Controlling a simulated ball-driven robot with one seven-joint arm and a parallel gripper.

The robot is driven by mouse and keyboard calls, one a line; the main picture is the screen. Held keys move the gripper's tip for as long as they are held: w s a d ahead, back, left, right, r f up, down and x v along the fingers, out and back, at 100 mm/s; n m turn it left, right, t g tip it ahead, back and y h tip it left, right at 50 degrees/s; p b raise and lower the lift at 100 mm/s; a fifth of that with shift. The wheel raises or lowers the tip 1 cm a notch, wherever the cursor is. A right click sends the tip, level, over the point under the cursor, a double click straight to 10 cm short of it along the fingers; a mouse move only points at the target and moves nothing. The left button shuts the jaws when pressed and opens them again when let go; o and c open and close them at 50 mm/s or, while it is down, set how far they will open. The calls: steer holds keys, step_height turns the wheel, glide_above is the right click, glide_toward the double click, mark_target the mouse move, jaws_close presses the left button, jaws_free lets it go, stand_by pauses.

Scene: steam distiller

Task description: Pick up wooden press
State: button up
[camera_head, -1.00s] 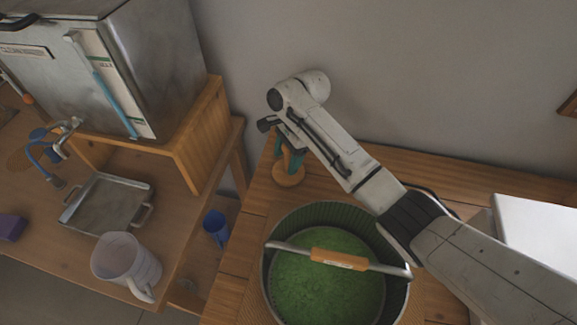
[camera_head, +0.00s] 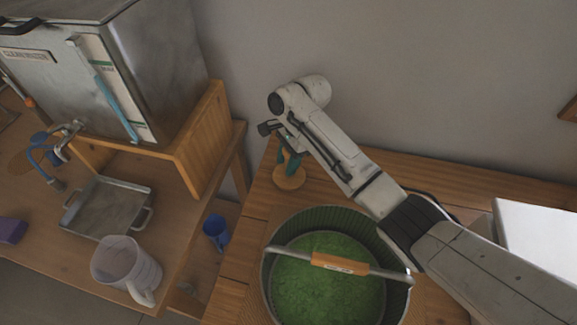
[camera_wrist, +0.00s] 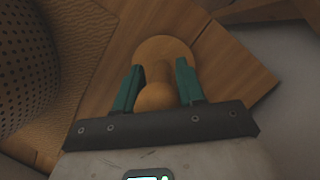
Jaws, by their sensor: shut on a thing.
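The wooden press (camera_head: 289,180) has a round flat base and a knobbed handle. It is at the back left of the right-hand wooden table, mostly hidden by my arm in the head view. In the wrist view the press (camera_wrist: 155,97) stands between the two green fingers, its round base beyond its knob. My gripper (camera_wrist: 157,82) is shut on the press handle. In the head view my gripper (camera_head: 291,162) reaches down onto the press from above. I cannot tell whether the base touches the table.
A large pot (camera_head: 268,285) of green material with a handle across it stands just in front of the press. A blue cup (camera_head: 216,232) sits lower, in the gap at left. A metal distiller (camera_head: 165,70), a tray (camera_head: 108,208) and a clear jug (camera_head: 125,268) are on the left table.

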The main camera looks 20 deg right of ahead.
step_height(320, 180, up, 10)
stand_by(0.5)
stand_by(0.6)
